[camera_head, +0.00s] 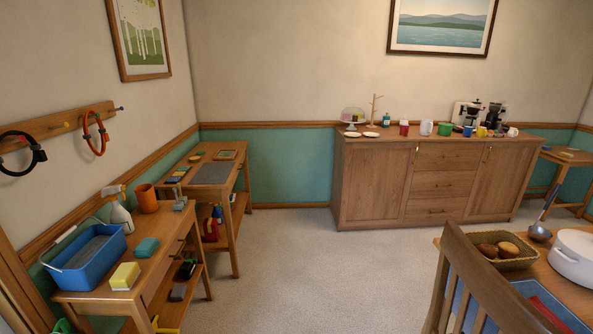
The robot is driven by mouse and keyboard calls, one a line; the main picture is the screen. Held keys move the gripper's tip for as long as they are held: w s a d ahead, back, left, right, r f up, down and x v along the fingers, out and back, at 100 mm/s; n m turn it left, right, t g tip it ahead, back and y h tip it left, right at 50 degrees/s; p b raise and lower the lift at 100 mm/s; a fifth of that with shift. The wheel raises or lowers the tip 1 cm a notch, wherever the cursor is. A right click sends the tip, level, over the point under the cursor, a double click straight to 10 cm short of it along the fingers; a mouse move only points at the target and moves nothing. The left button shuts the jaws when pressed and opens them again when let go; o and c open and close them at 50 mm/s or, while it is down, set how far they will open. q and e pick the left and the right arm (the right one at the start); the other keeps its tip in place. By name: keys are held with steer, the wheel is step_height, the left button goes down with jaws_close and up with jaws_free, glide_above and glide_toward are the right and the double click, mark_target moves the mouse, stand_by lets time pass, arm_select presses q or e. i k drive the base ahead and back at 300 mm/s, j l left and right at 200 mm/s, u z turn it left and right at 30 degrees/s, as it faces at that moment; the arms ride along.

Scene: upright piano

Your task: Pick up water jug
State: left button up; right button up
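A pale, whitish vessel (426,128) stands upright on the wooden sideboard (378,180) at the back wall, between a red cup (404,128) and a green mug (444,129). It may be the water jug, but it is too small to tell for sure. No other thing in view is clearly a water jug. Neither of my grippers is in the head view.
Coffee makers (467,112) and several mugs crowd the sideboard's right part. A dining table with a chair (485,285), bread basket (512,262) and white pot (575,250) is at front right. Wooden side tables (160,262) line the left wall. The carpet (320,270) between is clear.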

mark_target(426, 125)
steer(key=i+z, duration=0.1)
steer(key=i, duration=0.45)
steer(key=i+z, duration=0.15)
steer(key=i, duration=0.4)
steer(key=i+z, duration=0.1)
steer(key=i, duration=0.5)
steer(key=i+j+z, duration=0.15)
steer(key=i, duration=0.4)
steer(key=i+j+z, duration=0.1)
steer(key=i, duration=0.45)
steer(key=j, duration=0.1)
